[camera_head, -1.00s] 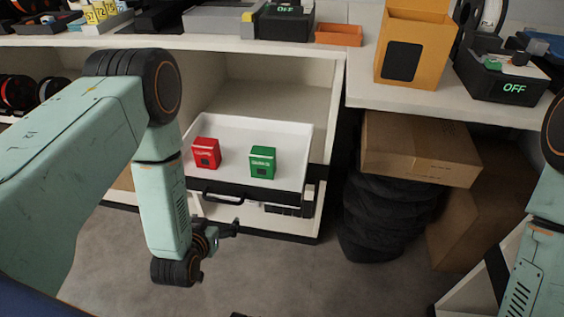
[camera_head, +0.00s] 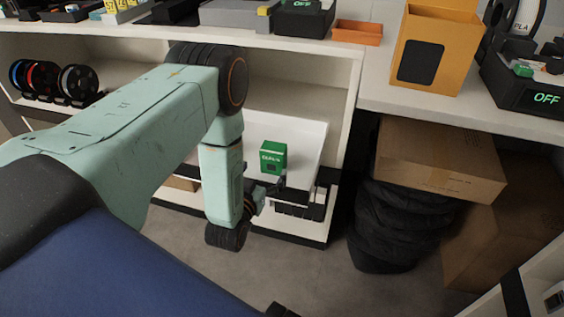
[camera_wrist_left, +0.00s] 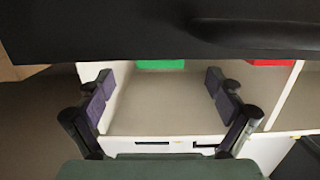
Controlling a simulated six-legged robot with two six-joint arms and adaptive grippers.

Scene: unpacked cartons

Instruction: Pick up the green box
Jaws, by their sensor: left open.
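The lower part of the green box (camera_wrist_left: 160,64) shows beyond the fingertips, just under a dark band. A red box (camera_wrist_left: 268,62) shows to its right there; in the head view my left arm hides it.
The drawer's dark front edge lies close to my left gripper. Spools (camera_head: 75,82) sit on the left shelf. Grey floor (camera_head: 300,268) is clear below the drawer.

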